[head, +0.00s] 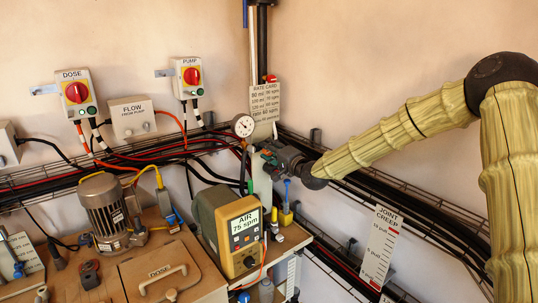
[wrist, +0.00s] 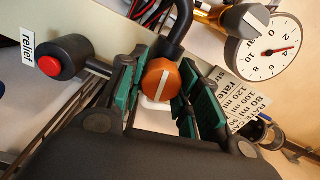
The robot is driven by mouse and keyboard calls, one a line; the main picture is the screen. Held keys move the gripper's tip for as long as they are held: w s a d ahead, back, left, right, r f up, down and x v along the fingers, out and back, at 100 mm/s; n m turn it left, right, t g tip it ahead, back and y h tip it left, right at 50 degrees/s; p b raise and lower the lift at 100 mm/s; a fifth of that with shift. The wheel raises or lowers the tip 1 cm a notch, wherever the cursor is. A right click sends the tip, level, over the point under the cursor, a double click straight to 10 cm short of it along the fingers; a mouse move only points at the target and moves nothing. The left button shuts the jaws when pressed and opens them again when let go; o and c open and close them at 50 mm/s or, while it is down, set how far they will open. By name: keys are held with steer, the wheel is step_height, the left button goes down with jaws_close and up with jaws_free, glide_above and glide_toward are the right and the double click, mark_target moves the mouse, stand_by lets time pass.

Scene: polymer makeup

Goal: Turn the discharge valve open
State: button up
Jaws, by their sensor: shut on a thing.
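In the wrist view an orange round knob (wrist: 161,80) with a white line across its face sits between the green-padded fingers of my gripper (wrist: 162,95). The fingers are closed on its sides. The white line runs steeply, slightly tilted. No label reading "discharge" shows, so I cannot confirm the valve's name from the frames. In the head view my gripper (head: 268,158) reaches to the pipework just below the pressure gauge (head: 243,125), and the knob is hidden there. The gauge also shows in the wrist view (wrist: 268,48), with a red needle.
A dark fitting with a red end (wrist: 50,66) sits left of the knob, near a "relief" label (wrist: 27,45). A rate card (head: 265,100) hangs above my gripper. Cable trays and hoses run along the wall.

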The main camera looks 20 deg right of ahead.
steer(key=shift+f+m+b, duration=0.15)
steer(key=shift+m+b, duration=0.45)
steer(key=shift+m, duration=0.5)
steer(key=o, duration=1)
steer(key=shift+d, duration=0.1)
steer(key=shift+o, duration=0.2)
steer(key=v, duration=1.2)
